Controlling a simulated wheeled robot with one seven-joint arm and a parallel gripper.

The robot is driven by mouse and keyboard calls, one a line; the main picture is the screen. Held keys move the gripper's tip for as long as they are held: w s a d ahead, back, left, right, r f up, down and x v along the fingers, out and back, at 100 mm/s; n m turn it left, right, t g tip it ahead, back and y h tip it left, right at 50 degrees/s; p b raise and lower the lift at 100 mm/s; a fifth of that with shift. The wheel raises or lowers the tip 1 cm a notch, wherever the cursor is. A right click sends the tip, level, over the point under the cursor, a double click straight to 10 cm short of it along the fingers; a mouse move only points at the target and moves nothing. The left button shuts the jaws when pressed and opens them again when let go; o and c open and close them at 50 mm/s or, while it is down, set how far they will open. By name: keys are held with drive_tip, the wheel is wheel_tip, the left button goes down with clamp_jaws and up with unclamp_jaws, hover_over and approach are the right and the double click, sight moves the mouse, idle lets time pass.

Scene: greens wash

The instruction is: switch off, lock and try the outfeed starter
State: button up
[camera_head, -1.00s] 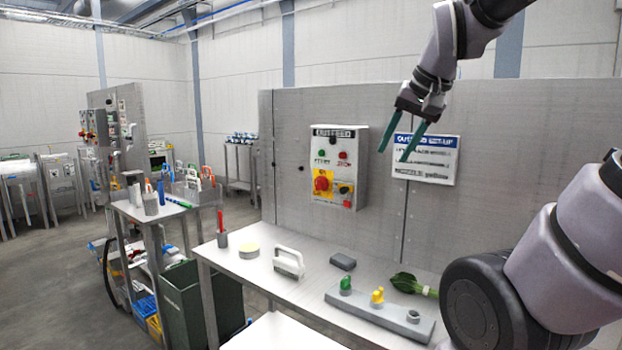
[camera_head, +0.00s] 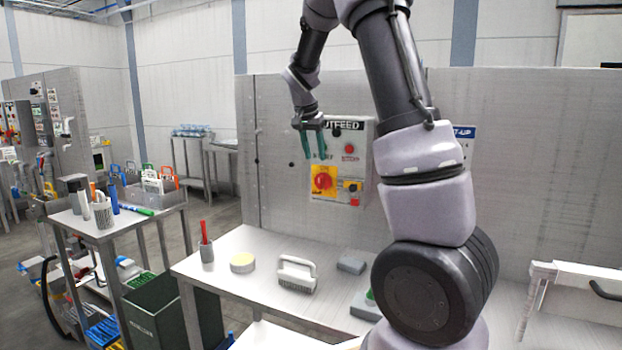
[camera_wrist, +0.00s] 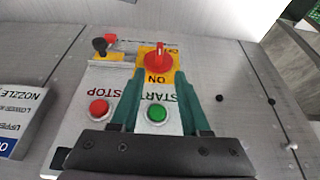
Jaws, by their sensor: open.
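The outfeed starter box (camera_head: 362,190) is a pale panel on the steel wall, under a sign partly hidden by my gripper and arm. Its red rotary switch (camera_head: 322,181) sits on a yellow plate; in the wrist view the red handle (camera_wrist: 158,60) is by the word ON. A green START button (camera_wrist: 157,112) and a red STOP button (camera_wrist: 98,107) also show there. A smaller yellow plate with a black key-like knob (camera_wrist: 101,45) lies beside the switch. My gripper (camera_head: 315,156) is open and empty in front of the box, its green fingers either side of START, pointing toward the switch.
A tool cart (camera_head: 75,217) stands left. My arm hides the bench's right part.

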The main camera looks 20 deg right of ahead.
sight(320, 177)
drive_tip(key=x, duration=1)
clamp_jaws()
